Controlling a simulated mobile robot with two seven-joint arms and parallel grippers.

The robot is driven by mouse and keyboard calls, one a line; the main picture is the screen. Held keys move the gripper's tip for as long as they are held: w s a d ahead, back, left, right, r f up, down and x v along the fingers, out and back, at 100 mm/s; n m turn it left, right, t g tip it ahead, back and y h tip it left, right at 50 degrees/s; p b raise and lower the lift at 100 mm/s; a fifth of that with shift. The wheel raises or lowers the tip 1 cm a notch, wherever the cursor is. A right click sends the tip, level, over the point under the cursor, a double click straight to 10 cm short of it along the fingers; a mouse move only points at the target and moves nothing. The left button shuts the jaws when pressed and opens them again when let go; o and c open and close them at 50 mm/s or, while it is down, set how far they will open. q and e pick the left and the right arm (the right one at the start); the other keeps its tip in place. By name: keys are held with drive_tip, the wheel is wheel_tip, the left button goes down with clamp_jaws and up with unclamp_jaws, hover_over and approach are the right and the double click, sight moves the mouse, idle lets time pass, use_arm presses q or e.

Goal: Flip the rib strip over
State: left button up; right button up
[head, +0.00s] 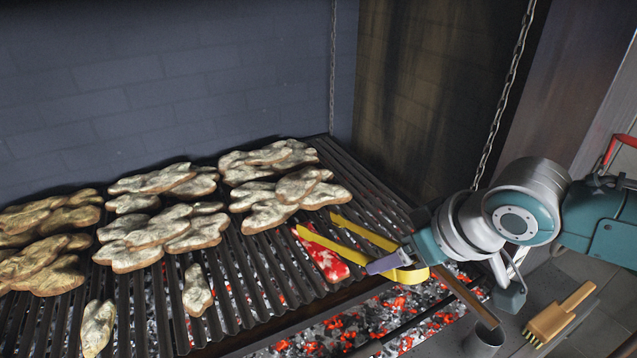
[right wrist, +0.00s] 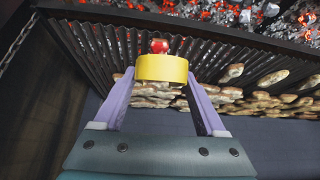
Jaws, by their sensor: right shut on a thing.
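The rib strip (head: 328,264) is red with white marbling and lies on the grill bars near the front right edge. My right gripper (head: 398,264), with purple fingers, is shut on yellow tongs (head: 360,233). The tongs' two arms reach left over the grill. The nearer arm crosses the strip in the picture; whether it touches the strip is unclear. In the right wrist view the tongs' yellow bend (right wrist: 162,68) sits between the purple fingers, with a small red piece (right wrist: 159,46) just beyond it. My left gripper is in neither view.
Several pale, charred meat pieces (head: 165,230) cover the grill's left and back. Glowing coals (head: 350,330) lie below the ridged bars (head: 370,205). A brush (head: 560,312) and a metal cup (head: 484,341) are at the lower right. A chain (head: 505,95) hangs behind my right arm.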

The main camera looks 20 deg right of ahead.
wheel_tip(320, 180, down, 5)
drive_tip(key=b, duration=0.4)
drive_tip(key=shift+f+b, duration=0.85)
drive_tip(key=shift+f, duration=0.2)
drive_tip(key=shift+o, duration=0.8)
clamp_jaws()
